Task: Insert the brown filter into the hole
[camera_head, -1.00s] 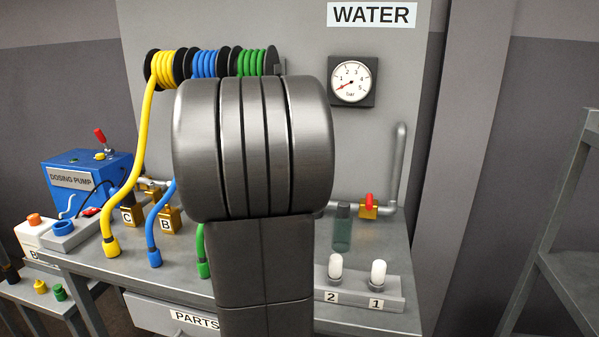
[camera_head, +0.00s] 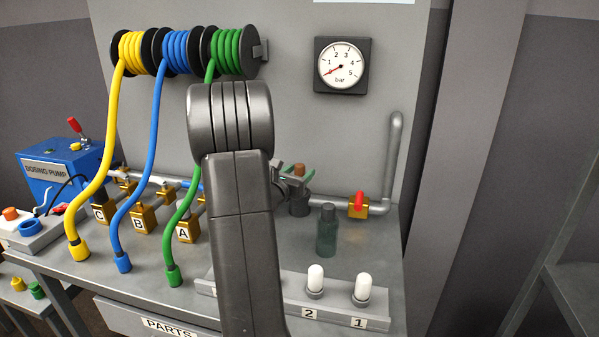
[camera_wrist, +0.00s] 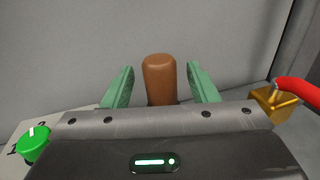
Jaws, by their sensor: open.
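The brown filter (camera_wrist: 160,78) stands upright between the two green fingers of my gripper (camera_wrist: 160,84) in the wrist view, with a visible gap on each side. My gripper is open around it and does not hold it. In the head view the brown filter (camera_head: 299,169) shows as a small brown top by my gripper (camera_head: 297,180), above a dark round housing (camera_head: 299,204) at the back of the bench. The filter's lower end is hidden, so its seating is unclear. A grey rack (camera_head: 333,310) holds white filters in holes 2 and 1; its left part is behind my arm.
A dark green capped canister (camera_head: 326,232) stands in front of the housing. A brass valve with a red handle (camera_head: 359,203) and a grey pipe (camera_head: 393,150) are close on the right. Yellow, blue and green hoses (camera_head: 182,220) hang left of my arm. The wall is close behind.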

